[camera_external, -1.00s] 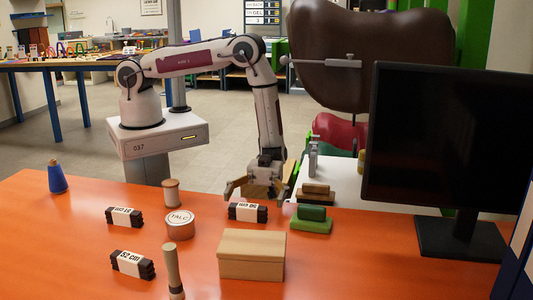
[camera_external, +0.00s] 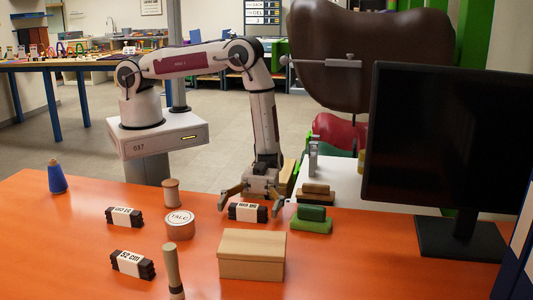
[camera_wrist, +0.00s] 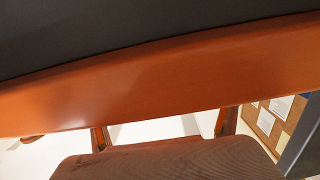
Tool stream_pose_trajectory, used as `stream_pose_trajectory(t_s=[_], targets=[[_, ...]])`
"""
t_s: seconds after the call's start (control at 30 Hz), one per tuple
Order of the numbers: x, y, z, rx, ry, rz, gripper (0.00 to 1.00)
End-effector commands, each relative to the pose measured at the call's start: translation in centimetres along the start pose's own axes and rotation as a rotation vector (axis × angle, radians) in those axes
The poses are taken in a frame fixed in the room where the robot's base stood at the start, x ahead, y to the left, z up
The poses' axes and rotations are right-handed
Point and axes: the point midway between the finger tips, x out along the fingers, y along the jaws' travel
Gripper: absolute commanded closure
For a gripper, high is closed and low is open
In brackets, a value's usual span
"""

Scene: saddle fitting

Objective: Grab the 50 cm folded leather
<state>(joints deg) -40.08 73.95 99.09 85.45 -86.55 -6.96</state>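Three dark folded leather bundles with white paper bands lie on the orange table in the external view. The right bundle (camera_external: 248,212) has an upside-down label that seems to read 50 cm, though it is small. The front-left bundle (camera_external: 132,263) reads 52 cm. The back-left bundle (camera_external: 124,216) has an upside-down label I cannot read surely. My gripper (camera_external: 249,195) is open and empty, low at the table's far edge, just behind and above the right bundle. Its spread fingers also show in the wrist view (camera_wrist: 162,131). Contact with the bundle cannot be told.
A tan box (camera_external: 252,254) stands in front of the right bundle. A round TALC tin (camera_external: 180,225) is to its left, a green block (camera_external: 311,222) to its right. A wooden-handled tool (camera_external: 172,268), thread spool (camera_external: 171,193), blue cone (camera_external: 57,178) and monitor (camera_external: 440,140) stand around.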

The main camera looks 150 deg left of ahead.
Motion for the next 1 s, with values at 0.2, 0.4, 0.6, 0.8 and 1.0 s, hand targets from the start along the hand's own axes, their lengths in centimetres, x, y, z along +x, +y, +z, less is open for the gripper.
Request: stream_pose_trajectory(t_s=[0.2,0.4,0.6,0.8,1.0], targets=[[0.0,0.0,0.0,0.000,0.000,0.000,0.56],[0.0,0.0,0.0,0.000,0.001,0.000,0.56],[0.0,0.0,-0.3,0.001,0.001,0.000,0.56],[-0.1,0.0,-1.4,0.001,0.001,0.000,0.56],[-0.2,-0.1,-3.5,0.002,0.001,0.000,0.56]])
